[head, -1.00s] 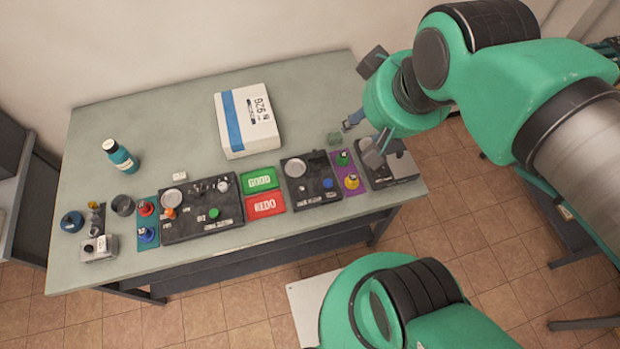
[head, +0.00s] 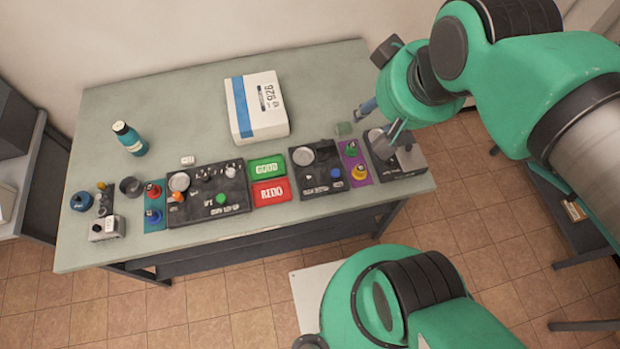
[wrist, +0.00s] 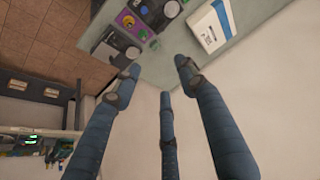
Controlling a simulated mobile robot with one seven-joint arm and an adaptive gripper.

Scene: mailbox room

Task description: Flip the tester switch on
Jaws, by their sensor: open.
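A dark board (head: 384,167) with a grey block (head: 410,157) on it lies at the table's right end; it may be the tester. Its label is too small to read, and I cannot make out a switch or its position. In the wrist view the board (wrist: 110,52) shows at upper left, beyond the fingertips. My gripper (head: 380,124) hangs over the table's right end, above and behind this board, and partly hides it. In the wrist view the gripper (wrist: 158,78) has three blue fingers spread apart, with nothing between them.
A small green cube (head: 344,129) lies left of the gripper. A purple strip (head: 355,164) with green and yellow knobs adjoins the board. Left of it are another dark board (head: 318,180) and green and red trays. A white box (head: 257,107) stands behind. The table's back left is mostly clear.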

